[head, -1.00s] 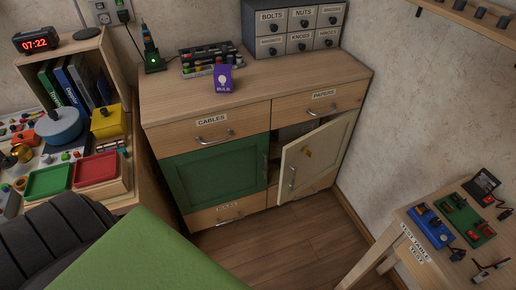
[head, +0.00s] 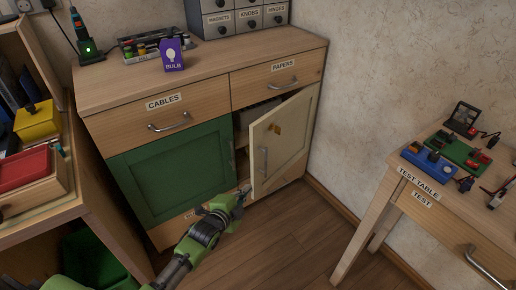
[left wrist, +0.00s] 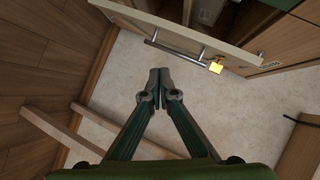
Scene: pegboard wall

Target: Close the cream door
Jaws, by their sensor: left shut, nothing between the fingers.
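The cream door (head: 285,150) on the wooden cabinet stands partly open. Its free left edge is swung out toward me, and its right edge is at the cabinet's right side. It has a grey bar handle (head: 263,161) and a small golden piece near its top. My left gripper (head: 243,190) is shut and empty, by the door's lower free corner. I cannot tell in the head view whether it touches. In the left wrist view the shut fingertips (left wrist: 158,74) are apart from the door (left wrist: 190,32) and its handle (left wrist: 176,49). My right gripper is out of view.
A closed green door (head: 175,172) is left of the cream one, below the cables drawer (head: 168,119). The papers drawer (head: 283,83) above is shut. A test table (head: 430,195) stands at the right. Wooden floor (head: 300,235) is clear between it and the cabinet.

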